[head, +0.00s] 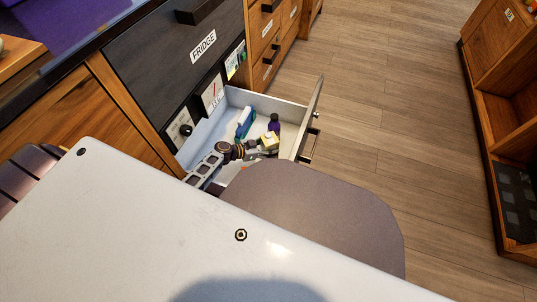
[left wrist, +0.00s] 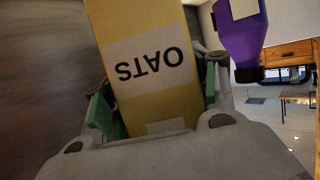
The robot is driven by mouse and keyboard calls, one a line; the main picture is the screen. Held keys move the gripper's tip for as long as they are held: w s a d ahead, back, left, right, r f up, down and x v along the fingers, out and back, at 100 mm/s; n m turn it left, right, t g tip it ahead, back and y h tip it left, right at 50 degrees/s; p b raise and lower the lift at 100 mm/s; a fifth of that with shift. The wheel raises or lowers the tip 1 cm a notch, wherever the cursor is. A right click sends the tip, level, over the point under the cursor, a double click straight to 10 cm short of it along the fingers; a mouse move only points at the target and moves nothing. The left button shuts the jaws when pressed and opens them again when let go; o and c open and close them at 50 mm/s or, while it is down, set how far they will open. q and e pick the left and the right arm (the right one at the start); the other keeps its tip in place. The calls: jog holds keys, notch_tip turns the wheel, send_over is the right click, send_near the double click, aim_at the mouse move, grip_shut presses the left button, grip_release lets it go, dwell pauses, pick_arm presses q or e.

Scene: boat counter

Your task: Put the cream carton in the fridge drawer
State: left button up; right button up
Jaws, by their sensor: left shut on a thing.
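My left gripper (head: 259,149) reaches into the open fridge drawer (head: 225,119), which has pale walls. It is shut on a yellow carton (head: 270,140). In the left wrist view the carton (left wrist: 150,60) stands between the green finger pads and reads "OATS" upside down. No carton marked cream can be made out. Whether the held carton touches the drawer floor I cannot tell. My right gripper is not in view.
A purple bottle (head: 274,122) stands beside the yellow carton in the drawer. A blue, white and green item (head: 245,122) lies near the drawer's inner side. The drawer front (head: 310,118) stands out over the wooden floor.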

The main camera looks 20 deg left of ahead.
pick_arm(q)
jog(key=shift+w+f, duration=0.1)
jog(key=shift+f, duration=0.6)
jog(key=shift+f+b, duration=0.1)
jog(key=shift+b, duration=0.2)
jog(key=shift+f+b, duration=0.9)
jog(key=shift+f, duration=0.9)
jog(key=o, duration=1.4)
jog(key=shift+f, duration=0.15)
